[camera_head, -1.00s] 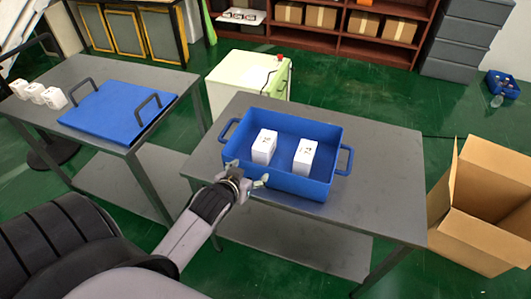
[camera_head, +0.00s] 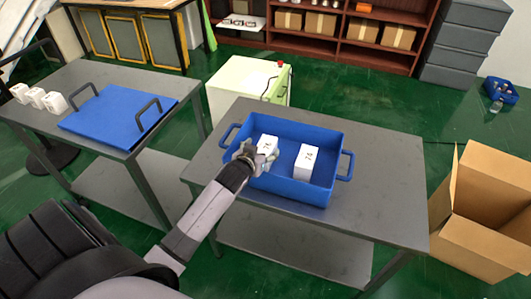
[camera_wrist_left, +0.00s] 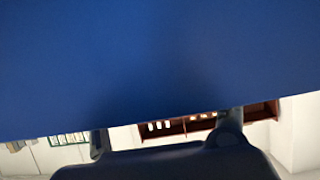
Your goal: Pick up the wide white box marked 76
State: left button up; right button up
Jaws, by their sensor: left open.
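Two white boxes stand in the blue bin (camera_head: 320,190) on the near table. The left white box (camera_head: 268,142) is partly hidden by my left gripper. The right white box (camera_head: 306,161) shows fully, with dark marks on top too small to read surely. I cannot tell which is marked 76. My left gripper (camera_head: 252,153) is open at the bin's left part, beside and in front of the left box; contact is not clear. In the left wrist view a blue surface (camera_wrist_left: 160,60) fills most of the picture, and no box shows. My right gripper is not in view.
The bin's side handles (camera_head: 346,165) stick out over the grey table (camera_head: 390,190). A second table at left holds a blue lid-like panel (camera_head: 105,112) with handles and several small white boxes (camera_head: 38,98). An open cardboard box (camera_head: 485,200) stands at right.

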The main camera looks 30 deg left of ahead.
aim_at(265, 145)
pick_arm(q)
jog(key=x, duration=0.5)
jog(key=shift+s, duration=0.1)
jog(key=c, duration=1.3)
jog(key=shift+r, duration=0.1)
